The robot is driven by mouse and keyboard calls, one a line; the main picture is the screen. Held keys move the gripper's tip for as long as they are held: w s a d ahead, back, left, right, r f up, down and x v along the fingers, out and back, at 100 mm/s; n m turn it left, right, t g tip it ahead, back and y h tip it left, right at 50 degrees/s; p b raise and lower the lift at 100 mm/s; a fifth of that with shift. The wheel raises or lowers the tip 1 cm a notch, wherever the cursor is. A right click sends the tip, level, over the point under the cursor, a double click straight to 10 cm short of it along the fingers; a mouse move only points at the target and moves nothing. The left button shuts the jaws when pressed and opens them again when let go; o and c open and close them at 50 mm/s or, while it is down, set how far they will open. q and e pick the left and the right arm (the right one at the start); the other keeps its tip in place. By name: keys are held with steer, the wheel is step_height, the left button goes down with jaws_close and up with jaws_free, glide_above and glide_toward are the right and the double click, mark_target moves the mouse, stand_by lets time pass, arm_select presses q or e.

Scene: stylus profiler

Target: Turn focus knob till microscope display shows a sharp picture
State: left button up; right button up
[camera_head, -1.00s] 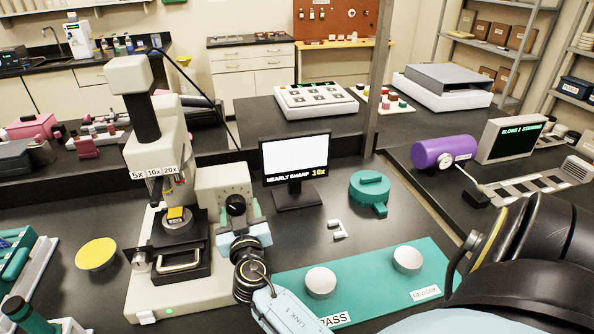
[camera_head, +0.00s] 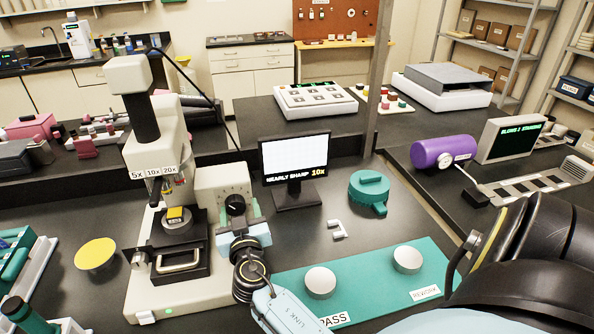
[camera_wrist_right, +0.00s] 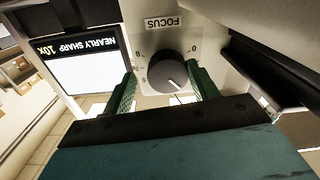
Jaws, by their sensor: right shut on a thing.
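The black focus knob (camera_wrist_right: 167,72) sits under a FOCUS label, with a white pointer line on its face. It also shows on the microscope's side in the head view (camera_head: 235,204). My right gripper (camera_wrist_right: 165,90) is shut on the knob, one green finger on each side of it. In the head view this gripper (camera_head: 240,218) is at the microscope's right side. My left gripper is not in view.
A teal mat (camera_head: 350,275) with two round white pieces and PASS and REWORK labels lies right of my right arm. A teal round object (camera_head: 369,190) and a small white bracket (camera_head: 337,229) lie on the bench. A yellow disc (camera_head: 95,252) lies left of the microscope.

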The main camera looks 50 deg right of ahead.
steer(key=m, duration=0.6)
steer(key=shift+w+a+r, duration=0.2)
steer(key=shift+a+r, duration=0.1)
steer(key=shift+a, duration=0.1)
steer(key=m, duration=0.4)
steer(key=shift+m, duration=0.4)
steer(key=o, duration=1.5)
steer(key=shift+s+d, duration=0.2)
steer(key=shift+d, duration=0.05)
steer(key=shift+a, duration=0.1)
steer(key=shift+n, duration=0.8)
steer(key=n, duration=0.6)
steer(key=shift+c, duration=0.2)
steer(key=shift+w+a+n, duration=0.1)
steer(key=shift+w+n, duration=0.05)
steer(key=shift+n, duration=0.75)
steer(key=c, duration=0.4)
steer(key=shift+w+a+n, duration=0.25)
steer(key=shift+a+n, duration=0.15)
steer(key=shift+n, duration=0.7)
steer(key=shift+d, duration=0.15)
steer(key=shift+s+d+f, duration=0.1)
steer(key=shift+f, duration=0.05)
steer(key=c, duration=1.4)
